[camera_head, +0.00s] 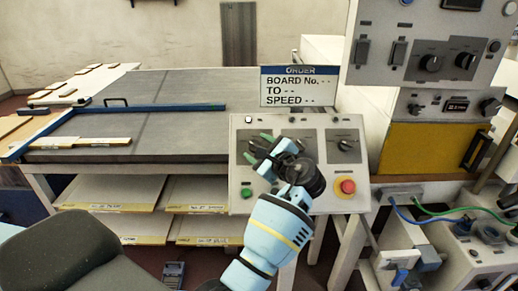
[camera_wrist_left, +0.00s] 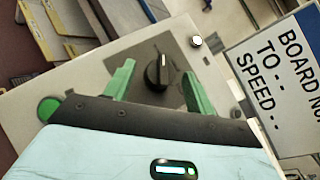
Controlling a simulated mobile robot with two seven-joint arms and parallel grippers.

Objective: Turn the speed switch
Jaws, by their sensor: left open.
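The grey control panel (camera_head: 329,200) stands in the middle of the head view. My left gripper (camera_head: 257,147) is over its upper left part, open, with green fingers. In the left wrist view a black rotary knob (camera_wrist_left: 157,72) with a pale pointer mark sits on a dark plate. The open fingers of my left gripper (camera_wrist_left: 158,60) stand on either side of the knob; I cannot tell whether they touch it. A second black knob (camera_head: 345,145) is on the panel's right plate. Which knob is the speed switch cannot be read. My right gripper is not in view.
An order sign (camera_head: 299,86) reads BOARD No., TO and SPEED with dashes. The panel also has a green button (camera_head: 246,193) and a red stop button (camera_head: 348,187). A conveyor table (camera_head: 180,95) lies left. A larger cabinet with knobs (camera_head: 425,45) stands right.

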